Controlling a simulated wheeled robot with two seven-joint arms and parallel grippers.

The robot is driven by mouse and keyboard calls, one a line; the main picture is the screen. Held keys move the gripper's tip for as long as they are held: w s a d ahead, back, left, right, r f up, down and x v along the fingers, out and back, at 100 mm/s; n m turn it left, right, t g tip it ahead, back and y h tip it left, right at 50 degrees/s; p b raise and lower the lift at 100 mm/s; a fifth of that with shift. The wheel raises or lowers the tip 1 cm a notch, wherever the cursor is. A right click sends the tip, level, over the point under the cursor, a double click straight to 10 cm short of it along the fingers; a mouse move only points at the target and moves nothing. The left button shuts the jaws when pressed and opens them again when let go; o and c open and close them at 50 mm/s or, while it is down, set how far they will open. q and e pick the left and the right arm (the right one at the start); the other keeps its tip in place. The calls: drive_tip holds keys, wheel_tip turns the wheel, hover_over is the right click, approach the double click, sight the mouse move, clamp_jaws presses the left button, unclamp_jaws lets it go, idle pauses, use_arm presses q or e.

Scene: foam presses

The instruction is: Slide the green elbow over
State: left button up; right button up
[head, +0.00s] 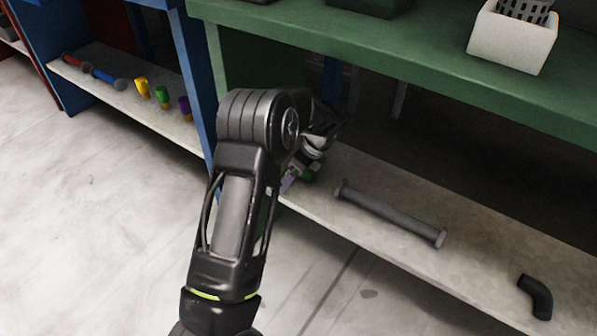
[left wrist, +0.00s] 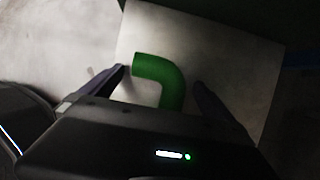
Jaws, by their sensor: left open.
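The green elbow (left wrist: 170,75) is a bent green pipe piece on the pale lower shelf, seen in the left wrist view. My left gripper (left wrist: 160,78) is open, with one finger on each side of the elbow. A gap shows between the elbow and the right finger; the left finger is close to the elbow's end, and I cannot tell whether they touch. In the head view my arm hides most of this spot, and only a bit of green (head: 309,175) shows by the gripper. My right gripper is in neither view.
A grey bar with flanged ends (head: 390,215) and a black elbow (head: 537,296) lie on the same lower shelf (head: 470,235). The green tabletop (head: 420,65) is above, with a white bin (head: 512,40). A blue rack's shelf (head: 120,100) at left holds several coloured parts.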

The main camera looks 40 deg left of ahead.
use_arm(q)
drive_tip(key=shift+c, duration=0.3)
drive_tip(key=c, duration=1.7)
